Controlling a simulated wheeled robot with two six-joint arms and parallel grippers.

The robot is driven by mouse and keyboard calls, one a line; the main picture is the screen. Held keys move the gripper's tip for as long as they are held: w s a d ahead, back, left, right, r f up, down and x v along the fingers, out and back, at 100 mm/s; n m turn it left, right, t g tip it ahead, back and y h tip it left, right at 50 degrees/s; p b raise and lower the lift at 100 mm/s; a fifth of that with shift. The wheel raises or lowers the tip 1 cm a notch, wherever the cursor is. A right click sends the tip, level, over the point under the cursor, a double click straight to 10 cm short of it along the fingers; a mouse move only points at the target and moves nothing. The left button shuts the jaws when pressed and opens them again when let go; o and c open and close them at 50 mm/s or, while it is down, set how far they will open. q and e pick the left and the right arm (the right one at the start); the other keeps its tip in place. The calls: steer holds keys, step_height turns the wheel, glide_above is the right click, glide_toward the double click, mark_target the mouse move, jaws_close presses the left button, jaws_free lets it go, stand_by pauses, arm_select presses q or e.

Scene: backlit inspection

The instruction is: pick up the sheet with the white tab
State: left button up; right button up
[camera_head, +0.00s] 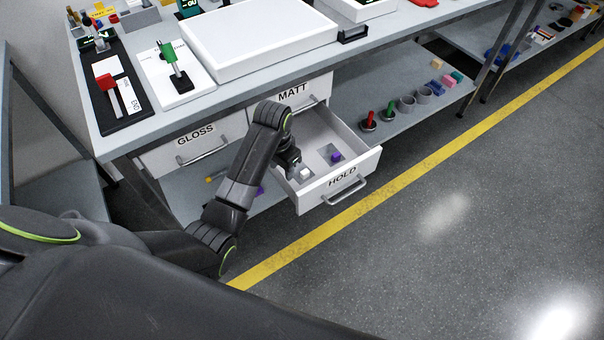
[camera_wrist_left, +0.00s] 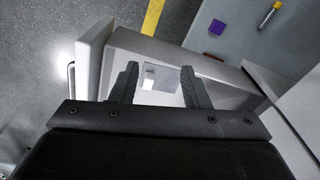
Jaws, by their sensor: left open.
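The HOLD drawer (camera_head: 360,168) is pulled open below the bench. In it, a small white tab (camera_head: 304,173) stands near the left gripper, and a purple tab (camera_head: 336,157) stands on a grey square further right. The sheet under the white tab is hard to make out. My left gripper (camera_head: 293,172) reaches down into the drawer beside the white tab, its fingertips partly hidden in the head view. In the left wrist view the gripper (camera_wrist_left: 160,82) is open, with a pale patch (camera_wrist_left: 157,77) seen between its fingers; I cannot tell whether it touches anything.
The drawers marked GLOSS (camera_head: 195,142) and MATT (camera_head: 306,92) are shut. A lower shelf (camera_head: 400,120) holds pegs, grey rings and blocks. The left wrist view shows a purple block (camera_wrist_left: 216,27) and a yellow-and-grey cylinder (camera_wrist_left: 269,15). Open floor lies right of the drawer.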

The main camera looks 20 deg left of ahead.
arm_select(q)
steer(key=w+d+r+m, duration=0.2)
steer(key=w+d+r, duration=0.3)
steer(key=r, duration=0.4)
steer(key=b, duration=0.2)
glide_above(305, 171)
steer(key=shift+g, duration=0.4)
steer(key=f, duration=1.1)
steer(key=shift+s+f, duration=0.3)
steer(key=shift+f, duration=0.45)
steer(key=f+b, duration=0.1)
steer(key=f, duration=0.3)
steer(key=shift+w+f+b, duration=0.15)
steer(key=shift+w+b, duration=0.05)
steer(key=shift+b, duration=0.1)
steer(key=shift+f, duration=0.35)
arm_select(e)
steer(key=shift+w+d+f, duration=0.1)
steer(key=shift+w+f, duration=0.2)
steer(key=shift+f, duration=0.3)
steer(key=shift+w+f, duration=0.25)
steer(key=shift+f, duration=0.3)
steer(key=shift+s, duration=0.1)
